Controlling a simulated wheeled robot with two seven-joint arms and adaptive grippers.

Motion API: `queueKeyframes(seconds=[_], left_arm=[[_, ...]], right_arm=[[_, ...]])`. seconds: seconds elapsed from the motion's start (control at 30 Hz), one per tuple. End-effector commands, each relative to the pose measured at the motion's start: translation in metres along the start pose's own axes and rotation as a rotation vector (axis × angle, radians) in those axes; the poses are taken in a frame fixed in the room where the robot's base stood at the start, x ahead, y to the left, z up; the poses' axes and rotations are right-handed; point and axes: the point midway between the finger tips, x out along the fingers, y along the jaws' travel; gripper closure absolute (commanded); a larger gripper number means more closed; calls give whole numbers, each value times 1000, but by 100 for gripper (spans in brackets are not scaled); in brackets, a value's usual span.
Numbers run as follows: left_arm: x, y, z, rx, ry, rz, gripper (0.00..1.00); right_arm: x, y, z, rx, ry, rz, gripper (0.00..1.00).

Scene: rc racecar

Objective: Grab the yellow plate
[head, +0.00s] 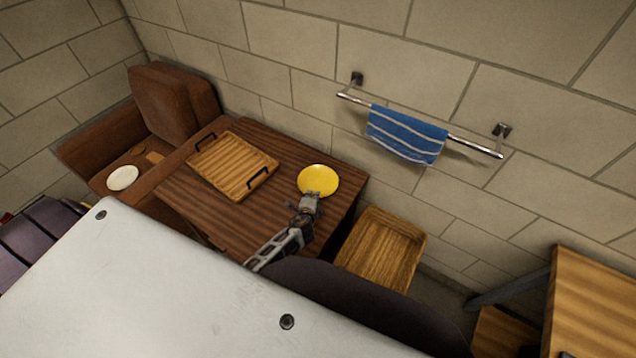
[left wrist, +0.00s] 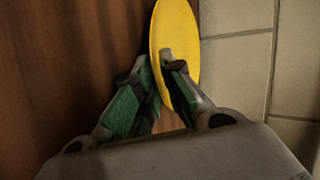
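The yellow plate (head: 318,179) is at the right end of the dark wooden table (head: 225,228) in the head view. My left gripper (head: 309,199) is at the plate's near edge. In the left wrist view the plate (left wrist: 178,28) rises past the fingertips of my left gripper (left wrist: 156,62). The fingers are close together with the plate's rim between them, one finger in front of it. Whether the plate is clear of the table cannot be told. My right gripper is not in view.
A wooden tray with black handles (head: 232,166) lies left of the plate. A white plate (head: 123,178) is on the brown seat at left. A wooden stool (head: 383,247) stands right of the table. A towel (head: 406,135) hangs on a wall rail (head: 466,147).

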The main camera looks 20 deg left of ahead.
Motion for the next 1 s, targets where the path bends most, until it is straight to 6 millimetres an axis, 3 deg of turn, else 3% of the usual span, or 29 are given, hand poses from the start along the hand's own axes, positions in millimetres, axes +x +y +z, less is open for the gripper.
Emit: queueKeyframes(seconds=[0.1, 0.67, 1.0], left_arm=[[0, 0, 0, 0, 0, 0, 100], [-2, -4, 0, -1, 0, -1, 100], [-18, -33, 0, -1, 1, -3, 100]], right_arm=[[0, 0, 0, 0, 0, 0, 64], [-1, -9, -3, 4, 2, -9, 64], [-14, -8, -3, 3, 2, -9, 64]])
